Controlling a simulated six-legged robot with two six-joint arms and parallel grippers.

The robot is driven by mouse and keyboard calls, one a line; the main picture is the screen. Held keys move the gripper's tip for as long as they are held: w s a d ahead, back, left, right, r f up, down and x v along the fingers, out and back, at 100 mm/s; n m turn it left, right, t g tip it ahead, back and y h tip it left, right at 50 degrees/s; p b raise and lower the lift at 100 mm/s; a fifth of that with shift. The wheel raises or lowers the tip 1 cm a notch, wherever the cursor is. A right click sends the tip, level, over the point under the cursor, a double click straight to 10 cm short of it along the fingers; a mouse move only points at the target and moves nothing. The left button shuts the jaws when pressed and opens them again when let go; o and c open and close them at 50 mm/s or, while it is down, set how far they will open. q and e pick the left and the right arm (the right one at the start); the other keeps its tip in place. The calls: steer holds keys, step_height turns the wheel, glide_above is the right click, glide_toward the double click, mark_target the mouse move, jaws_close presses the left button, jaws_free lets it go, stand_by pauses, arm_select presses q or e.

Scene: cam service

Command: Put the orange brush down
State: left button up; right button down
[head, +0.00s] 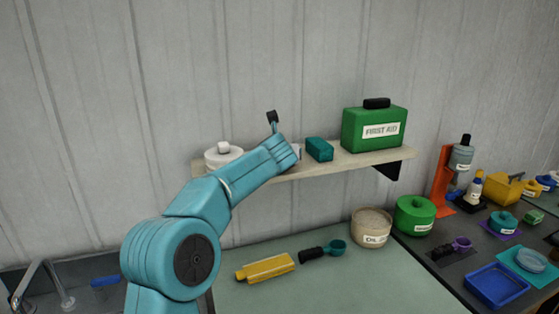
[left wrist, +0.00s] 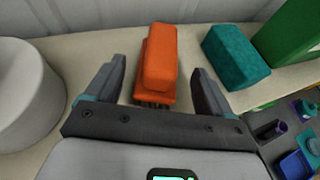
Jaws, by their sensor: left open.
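The orange brush (left wrist: 160,62) lies on the wall shelf (left wrist: 78,48) in the left wrist view, with its dark bristles low at the near end. My left gripper (left wrist: 157,68) is open, with one finger on each side of the brush and a visible gap to both. In the head view my left arm reaches over the shelf (head: 385,156) and hides the brush. My right gripper is in neither view.
A white round container (head: 222,156) stands left of the brush. A teal block (head: 319,149) and a green first aid box (head: 374,128) stand to its right. Below, the counter (head: 330,290) holds a yellow tool (head: 265,268) and a teal scoop (head: 337,246).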

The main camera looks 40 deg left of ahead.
arm_select(q)
steer(key=b+v, duration=0.3)
steer(key=v, duration=1)
steer(key=shift+s, duration=0.2)
